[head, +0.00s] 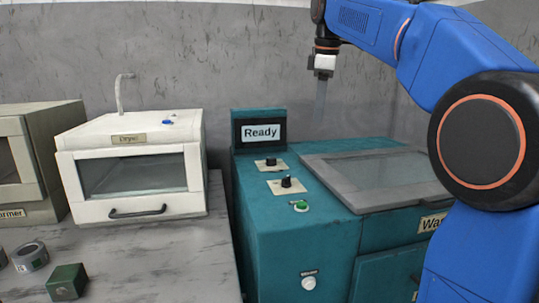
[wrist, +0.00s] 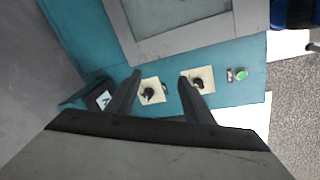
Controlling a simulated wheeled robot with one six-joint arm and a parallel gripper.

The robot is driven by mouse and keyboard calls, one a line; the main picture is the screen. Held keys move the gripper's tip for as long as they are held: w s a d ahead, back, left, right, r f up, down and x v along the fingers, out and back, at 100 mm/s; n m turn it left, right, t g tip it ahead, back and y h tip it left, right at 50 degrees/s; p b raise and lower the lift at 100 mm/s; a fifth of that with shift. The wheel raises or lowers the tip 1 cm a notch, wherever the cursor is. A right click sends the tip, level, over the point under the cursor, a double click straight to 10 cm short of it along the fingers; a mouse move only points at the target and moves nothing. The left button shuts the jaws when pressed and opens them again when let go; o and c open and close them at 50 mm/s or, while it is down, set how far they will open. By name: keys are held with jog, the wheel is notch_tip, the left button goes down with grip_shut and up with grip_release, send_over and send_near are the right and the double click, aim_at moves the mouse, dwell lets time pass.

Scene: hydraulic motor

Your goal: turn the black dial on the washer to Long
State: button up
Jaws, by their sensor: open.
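The teal washer (head: 290,225) stands right of centre in the head view. Two black dials on cream plates sit on its top: a rear one (head: 271,162) by the display and a front one (head: 287,182). Their markings are too small to read. My gripper (head: 320,108) is above and behind the dials, pointing down, apart from the washer. In the wrist view my gripper (wrist: 160,74) is open and empty. The rear dial (wrist: 148,92) shows between the fingers; the front dial (wrist: 199,84) shows beside the right finger, its plate partly covered.
A "Ready" display (head: 261,132) stands behind the dials, and a green button (head: 300,206) in front. The washer's grey-framed lid (head: 375,178) is shut, to the right. A white dryer-like box (head: 135,165) stands on the bench (head: 150,265) at left. A grey wall is behind.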

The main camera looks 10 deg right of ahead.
aim_at(271, 158)
jog(key=w+a+n+g, duration=0.2)
jog(key=w+a+n, duration=0.4)
jog(key=w+a, duration=0.55)
jog(key=f, duration=1.1)
jog(key=w+f, duration=0.1)
jog(key=f, duration=0.5)
jog(key=shift+d+f, duration=0.1)
jog(key=shift+d, duration=0.25)
jog(key=c, duration=1)
jog(key=shift+c, duration=0.2)
